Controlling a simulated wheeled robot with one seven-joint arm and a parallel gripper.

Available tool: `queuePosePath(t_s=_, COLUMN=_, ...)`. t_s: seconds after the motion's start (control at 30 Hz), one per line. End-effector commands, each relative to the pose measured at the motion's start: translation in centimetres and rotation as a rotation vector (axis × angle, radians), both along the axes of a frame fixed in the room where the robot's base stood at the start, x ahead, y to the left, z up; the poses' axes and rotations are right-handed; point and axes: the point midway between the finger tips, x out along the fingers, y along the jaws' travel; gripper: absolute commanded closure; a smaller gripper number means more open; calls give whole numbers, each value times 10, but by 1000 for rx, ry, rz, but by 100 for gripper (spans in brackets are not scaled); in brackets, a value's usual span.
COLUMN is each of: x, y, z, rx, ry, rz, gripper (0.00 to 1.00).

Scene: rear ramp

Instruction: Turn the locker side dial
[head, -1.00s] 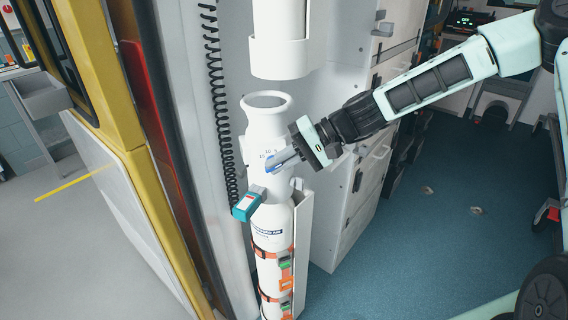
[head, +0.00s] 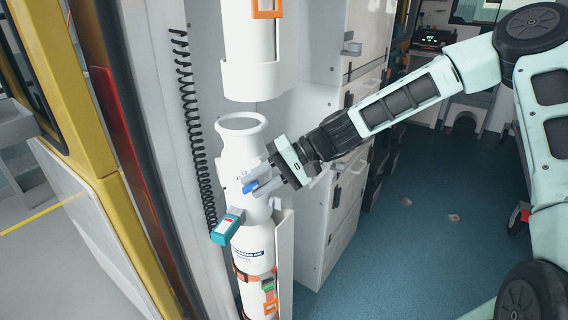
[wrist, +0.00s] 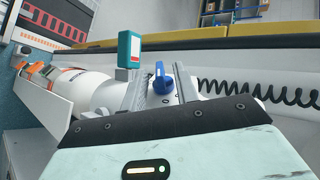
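The dial is a small blue knob (head: 250,187) on the side of a white cylinder (head: 240,160) with a flared top. In the wrist view the blue knob (wrist: 160,77) stands upright between the two grey fingers of my gripper (wrist: 160,88). The fingers are apart, with a gap on each side of the knob. In the head view my gripper (head: 262,185) reaches the cylinder from the right, and its fingers partly hide the knob. Small printed marks sit on the cylinder above the knob.
A teal box (head: 227,226) sticks out from the cylinder just below the dial. Orange straps (head: 258,275) hold the cylinder in a white bracket (head: 284,262). A black coiled cord (head: 196,125) hangs on the left.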

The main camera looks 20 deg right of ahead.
Motion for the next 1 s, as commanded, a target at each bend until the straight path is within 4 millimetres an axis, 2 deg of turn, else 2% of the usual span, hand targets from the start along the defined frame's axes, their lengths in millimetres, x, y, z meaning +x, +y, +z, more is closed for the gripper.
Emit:
queuePosePath(t_s=0.17, x=-1, y=-26, z=13, rx=-4, ry=-2, rz=-5, gripper=70)
queuePosePath(t_s=0.6, x=-10, y=-114, z=62, rx=-4, ry=-1, rz=-6, gripper=70)
queuePosePath(t_s=0.8, x=-12, y=-140, z=77, rx=-2, ry=0, rz=-4, gripper=70)
queuePosePath(t_s=1.0, x=-14, y=-150, z=82, rx=-2, ry=2, rz=-1, gripper=70)
